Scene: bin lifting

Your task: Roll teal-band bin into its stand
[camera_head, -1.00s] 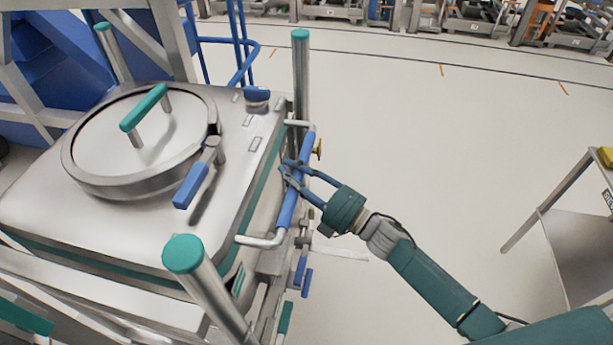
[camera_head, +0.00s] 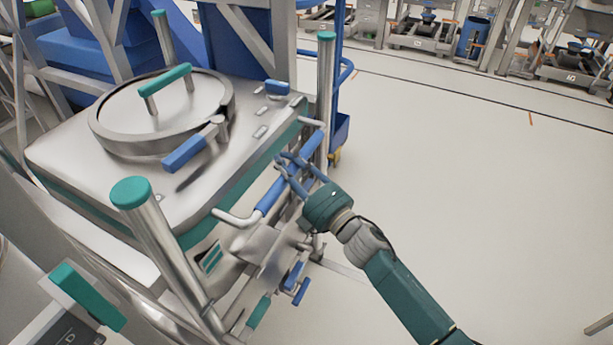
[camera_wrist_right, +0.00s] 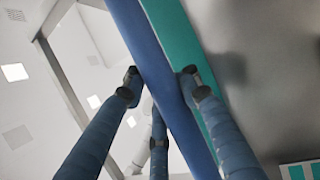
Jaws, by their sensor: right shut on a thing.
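The teal-band bin (camera_head: 80,164) is a silver box with a round lid (camera_head: 155,106) and a teal stripe, on the left of the head view. A blue-sleeved push handle (camera_head: 271,196) runs along its right side. My right gripper (camera_head: 283,168) is at this handle, its fingers shut around the blue sleeve. In the right wrist view the blue bar (camera_wrist_right: 150,62) passes between the fingers, with the teal band (camera_wrist_right: 178,45) behind it. My left gripper is not in view. I cannot tell which structure is the stand.
Posts with teal caps (camera_head: 131,192) rise at the bin's corners. A blue-framed structure (camera_head: 331,90) stands close behind it. Another metal unit with a teal handle (camera_head: 88,296) is at the lower left. The floor (camera_head: 470,190) to the right is open.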

